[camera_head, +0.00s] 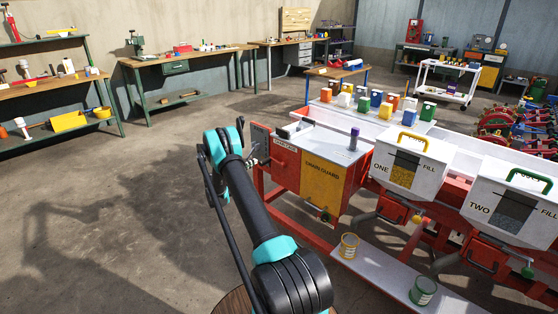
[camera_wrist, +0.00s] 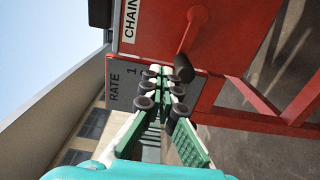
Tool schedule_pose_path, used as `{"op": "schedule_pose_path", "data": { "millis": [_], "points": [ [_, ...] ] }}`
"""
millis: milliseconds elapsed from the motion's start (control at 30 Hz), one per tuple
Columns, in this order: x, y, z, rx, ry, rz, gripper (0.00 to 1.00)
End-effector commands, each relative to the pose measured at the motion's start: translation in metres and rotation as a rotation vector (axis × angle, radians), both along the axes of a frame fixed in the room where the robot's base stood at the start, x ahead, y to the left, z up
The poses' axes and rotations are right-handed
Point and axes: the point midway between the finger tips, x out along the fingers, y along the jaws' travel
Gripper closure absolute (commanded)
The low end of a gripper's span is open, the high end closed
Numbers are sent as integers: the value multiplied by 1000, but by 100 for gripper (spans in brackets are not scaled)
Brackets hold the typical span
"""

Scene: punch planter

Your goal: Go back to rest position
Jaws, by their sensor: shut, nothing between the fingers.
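My gripper (camera_wrist: 161,88) has green fingers with dark round pads in the wrist view. It is shut and empty. Its tips are in front of a grey plate marked "RATE 1" (camera_wrist: 121,85), close to a red lever with a dark knob (camera_wrist: 184,69). I cannot tell whether the tips touch either one. In the head view my dark arm with teal joints reaches forward to the left end of the red machine (camera_head: 285,165), and the gripper is mostly hidden behind it.
The machine carries a yellow "CHAIN GUARD" panel (camera_head: 322,182) and white fill hoppers one (camera_head: 410,160) and two (camera_head: 514,204). A yellow can (camera_head: 348,246) and a green can (camera_head: 423,291) stand on the low shelf. Workbenches (camera_head: 190,62) line the back wall. The floor at left is clear.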

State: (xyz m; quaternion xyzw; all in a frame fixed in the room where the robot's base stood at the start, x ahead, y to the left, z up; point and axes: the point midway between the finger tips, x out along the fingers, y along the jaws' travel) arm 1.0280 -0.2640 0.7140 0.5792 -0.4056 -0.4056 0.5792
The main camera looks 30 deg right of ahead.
Motion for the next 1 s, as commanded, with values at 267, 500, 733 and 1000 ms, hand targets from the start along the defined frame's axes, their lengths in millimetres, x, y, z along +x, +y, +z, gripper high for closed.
{"op": "schedule_pose_path", "data": {
  "millis": [267,500,733,1000],
  "points": [
    [0,0,0,0,0,0,100],
    [-1,-1,4,12,0,0,100],
    [-17,1,41,140,1,1,100],
    [-62,12,89,360,2,4,100]
  ]
}}
